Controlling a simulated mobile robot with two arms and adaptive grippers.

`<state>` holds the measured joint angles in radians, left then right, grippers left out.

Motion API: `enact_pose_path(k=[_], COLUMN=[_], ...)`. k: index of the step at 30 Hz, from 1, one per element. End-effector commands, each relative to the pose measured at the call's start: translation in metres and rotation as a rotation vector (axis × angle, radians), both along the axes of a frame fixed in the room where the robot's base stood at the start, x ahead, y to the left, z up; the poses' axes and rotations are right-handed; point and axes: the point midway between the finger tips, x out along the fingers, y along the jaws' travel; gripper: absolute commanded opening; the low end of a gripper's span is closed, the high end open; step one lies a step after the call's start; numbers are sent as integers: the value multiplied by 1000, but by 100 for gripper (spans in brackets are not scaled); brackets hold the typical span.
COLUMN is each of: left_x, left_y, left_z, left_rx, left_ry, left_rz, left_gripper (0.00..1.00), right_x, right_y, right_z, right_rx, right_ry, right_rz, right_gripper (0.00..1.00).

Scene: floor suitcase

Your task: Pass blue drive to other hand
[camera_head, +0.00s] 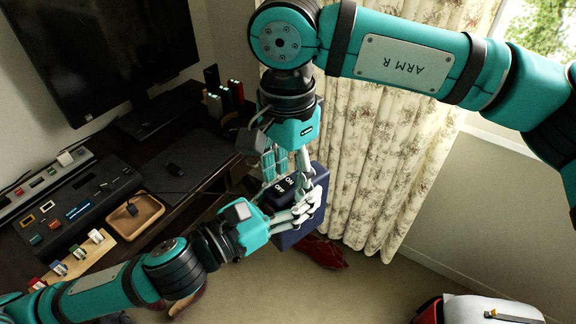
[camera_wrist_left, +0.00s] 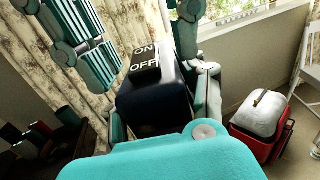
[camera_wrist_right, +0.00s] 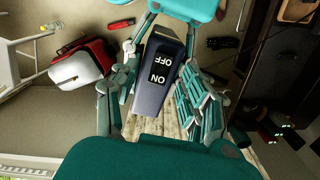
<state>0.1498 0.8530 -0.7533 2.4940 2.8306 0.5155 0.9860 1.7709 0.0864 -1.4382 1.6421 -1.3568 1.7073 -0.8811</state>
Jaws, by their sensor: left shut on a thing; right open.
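The blue drive (camera_head: 289,236) is a dark blue block with a black ON/OFF switch on it. My left gripper (camera_head: 306,206) is shut on it and holds it in the air in front of the curtain. The drive also shows between the left fingers in the left wrist view (camera_wrist_left: 152,98). My right gripper (camera_head: 284,166) points down from above, with its open fingers close around the drive's upper part. In the right wrist view the drive (camera_wrist_right: 150,96) sits between the spread right fingers (camera_wrist_right: 160,80). I cannot tell whether the right fingers touch it.
A dark desk (camera_head: 190,150) on the left bears a monitor (camera_head: 95,45), a control panel (camera_head: 75,215) and a wooden tray (camera_head: 148,213). A floral curtain (camera_head: 365,150) hangs behind the grippers. A red and white suitcase (camera_head: 480,312) stands on the floor at lower right.

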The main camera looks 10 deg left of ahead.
Motion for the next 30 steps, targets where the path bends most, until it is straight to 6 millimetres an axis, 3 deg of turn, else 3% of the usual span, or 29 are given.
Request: enact_pose_path(k=[2, 13, 21, 22, 27, 30], left_x=[0, -1, -2, -2, -1, -1], left_y=[0, -1, -1, -1, -1, -1], left_z=[2, 2, 4, 4, 3, 2], left_rx=[-2, -2, -4, -5, -4, -2], left_ry=[-4, -4, -8, -9, -6, -4], left_rz=[-1, -4, -6, -7, -5, -3], left_gripper=[0, 0, 0, 44, 66, 67], right_x=[0, 0, 0, 1, 0, 0], right_y=[0, 1, 1, 1, 1, 0], right_z=[0, 1, 0, 1, 1, 1], right_rx=[0, 3, 2, 2, 2, 2], right_ry=[0, -1, -1, -2, -2, -1], right_rz=[0, 0, 1, 1, 1, 1], right_gripper=[46, 0, 0, 0, 0, 0])
